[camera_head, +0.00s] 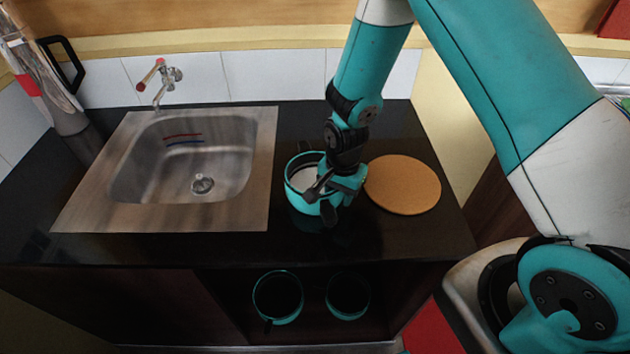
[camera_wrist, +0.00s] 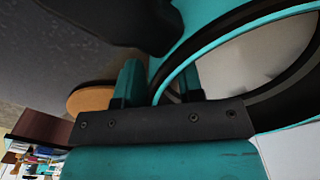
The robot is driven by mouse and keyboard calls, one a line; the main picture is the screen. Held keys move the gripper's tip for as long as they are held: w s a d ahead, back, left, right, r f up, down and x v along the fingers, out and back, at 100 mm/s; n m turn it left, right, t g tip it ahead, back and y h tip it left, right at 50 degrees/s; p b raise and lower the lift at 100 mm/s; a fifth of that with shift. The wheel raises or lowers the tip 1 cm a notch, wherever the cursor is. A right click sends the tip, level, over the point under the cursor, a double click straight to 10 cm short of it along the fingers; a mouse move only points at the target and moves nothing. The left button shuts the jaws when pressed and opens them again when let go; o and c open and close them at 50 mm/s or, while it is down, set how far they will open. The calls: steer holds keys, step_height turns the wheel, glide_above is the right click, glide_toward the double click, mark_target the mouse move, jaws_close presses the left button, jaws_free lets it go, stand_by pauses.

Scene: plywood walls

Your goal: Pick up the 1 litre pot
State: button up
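A teal pot (camera_head: 306,208) with a pale inside stands on the dark counter, right of the sink. No volume mark is readable on it. My gripper (camera_head: 325,200) is at its right side, pointing down, and covers part of its rim. In the wrist view the pot's teal rim and wall (camera_wrist: 235,35) run between the two teal fingers of my gripper (camera_wrist: 160,88). The fingers stand apart, one on the inner side of the rim and one outside. Two more teal pots, one on the left (camera_head: 278,297) and one on the right (camera_head: 348,296), are in the dark opening below the counter.
A round cork mat (camera_head: 403,185) lies on the counter just right of the pot. A steel sink (camera_head: 185,165) with a tap (camera_head: 160,78) is on the left. A tiled wall (camera_head: 268,75) closes the back. The counter's front edge is close to the pot.

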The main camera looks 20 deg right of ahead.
steer(key=shift+f, duration=0.1)
steer(key=shift+c, duration=0.5)
jaws_close()
steer(key=shift+s, duration=0.1)
stand_by(0.8)
